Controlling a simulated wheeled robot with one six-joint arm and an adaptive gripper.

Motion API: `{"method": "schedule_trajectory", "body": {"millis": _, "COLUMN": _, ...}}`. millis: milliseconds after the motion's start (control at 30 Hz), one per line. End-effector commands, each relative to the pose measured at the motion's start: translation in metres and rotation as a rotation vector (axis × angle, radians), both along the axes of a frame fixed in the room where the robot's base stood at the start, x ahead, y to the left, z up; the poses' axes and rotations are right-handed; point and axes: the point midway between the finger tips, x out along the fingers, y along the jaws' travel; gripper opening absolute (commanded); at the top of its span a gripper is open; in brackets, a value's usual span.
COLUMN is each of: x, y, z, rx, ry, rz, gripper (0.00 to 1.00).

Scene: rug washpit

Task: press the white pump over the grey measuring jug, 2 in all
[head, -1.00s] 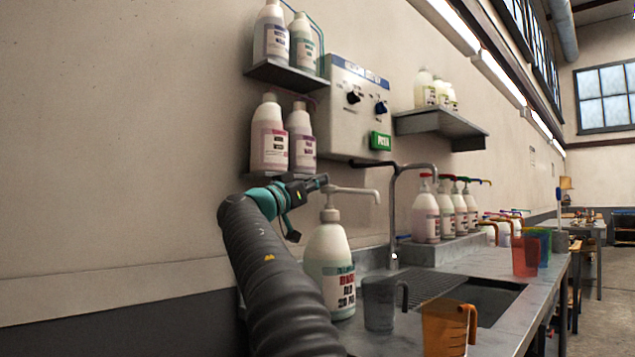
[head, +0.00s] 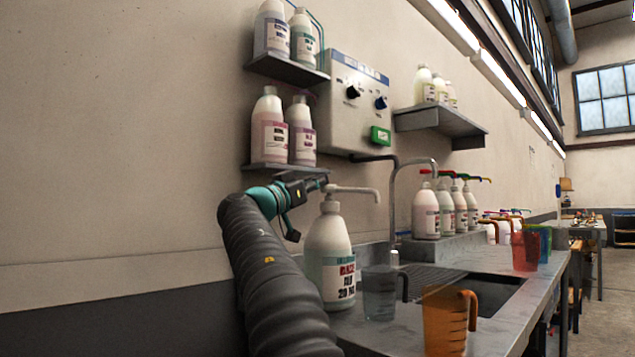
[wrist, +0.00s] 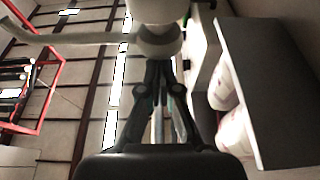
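The white pump (head: 350,189) tops a white bottle (head: 330,257) with a teal and red label. Its spout points right, over the grey measuring jug (head: 379,294), which stands upright on the counter. What is in the jug I cannot tell clearly. My gripper (head: 322,182) is at the top left of the pump head and seems to touch it. In the wrist view my gripper's fingers (wrist: 159,68) are together with nothing between them, at the white pump head (wrist: 157,40). The exact contact is hidden.
An orange jug (head: 447,320) stands at the front of the counter, right of the grey one. A tap (head: 395,200) and sink (head: 480,290) lie behind. A wall shelf with bottles (head: 285,168) is close above my gripper.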

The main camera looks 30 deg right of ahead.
Motion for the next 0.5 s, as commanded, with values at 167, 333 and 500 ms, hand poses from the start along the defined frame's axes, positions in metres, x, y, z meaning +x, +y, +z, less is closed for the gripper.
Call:
{"method": "schedule_trajectory", "body": {"millis": 167, "x": 0.001, "y": 0.0, "z": 0.025, "rx": 0.001, "ry": 0.002, "rz": 0.001, "gripper": 0.0}}
{"method": "schedule_trajectory", "body": {"millis": 333, "x": -0.004, "y": 0.01, "z": 0.027, "rx": -0.002, "ry": -0.002, "rz": 0.003, "gripper": 0.0}}
{"method": "schedule_trajectory", "body": {"millis": 500, "x": -0.012, "y": 0.032, "z": 0.02, "rx": -0.003, "ry": -0.003, "rz": 0.003, "gripper": 0.0}}
